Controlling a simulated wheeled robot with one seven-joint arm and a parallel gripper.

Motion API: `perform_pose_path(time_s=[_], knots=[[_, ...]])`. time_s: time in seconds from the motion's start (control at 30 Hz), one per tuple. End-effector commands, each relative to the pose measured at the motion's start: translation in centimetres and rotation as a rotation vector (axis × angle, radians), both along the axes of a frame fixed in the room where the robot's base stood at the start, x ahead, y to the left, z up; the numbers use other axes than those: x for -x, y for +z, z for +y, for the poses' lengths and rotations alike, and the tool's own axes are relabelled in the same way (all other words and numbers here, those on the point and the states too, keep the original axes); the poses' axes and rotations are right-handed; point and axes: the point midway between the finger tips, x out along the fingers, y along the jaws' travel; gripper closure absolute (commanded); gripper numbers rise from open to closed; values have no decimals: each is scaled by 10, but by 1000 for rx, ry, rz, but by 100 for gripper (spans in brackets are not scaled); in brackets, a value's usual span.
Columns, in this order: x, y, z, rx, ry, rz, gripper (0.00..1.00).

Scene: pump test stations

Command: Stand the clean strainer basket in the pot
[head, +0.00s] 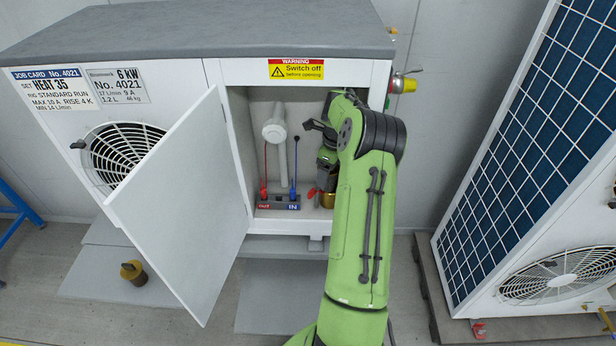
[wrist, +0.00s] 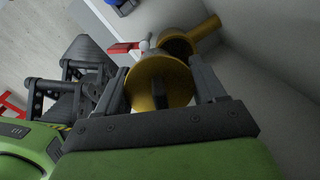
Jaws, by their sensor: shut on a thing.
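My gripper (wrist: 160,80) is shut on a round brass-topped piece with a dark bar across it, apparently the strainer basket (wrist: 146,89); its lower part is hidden. Just beyond it in the wrist view is the brass pot (wrist: 176,46) with a dark open mouth and a side pipe. The held piece overlaps part of the mouth in the picture; I cannot tell whether they touch. In the head view my arm reaches into the open cabinet, and the brass pot (head: 327,201) shows low beside it. The fingertips are hidden there.
The white cabinet door (head: 185,210) stands open at left. A red valve handle (wrist: 124,47) is close beside the pot. Red and blue hose fittings (head: 278,201) stand left of the pot. A similar brass-topped dark piece (head: 133,272) stands on the floor slab.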

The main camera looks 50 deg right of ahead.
Motion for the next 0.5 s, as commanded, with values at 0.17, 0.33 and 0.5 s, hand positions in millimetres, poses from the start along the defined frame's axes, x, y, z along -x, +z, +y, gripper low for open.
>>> perform_pose_path(time_s=[0.17, 0.33, 0.5], knots=[[9, 6, -22, 2, -75, -2, 59], [11, 6, -27, 5, -90, -4, 59], [11, -4, -27, 6, -90, -3, 59]])
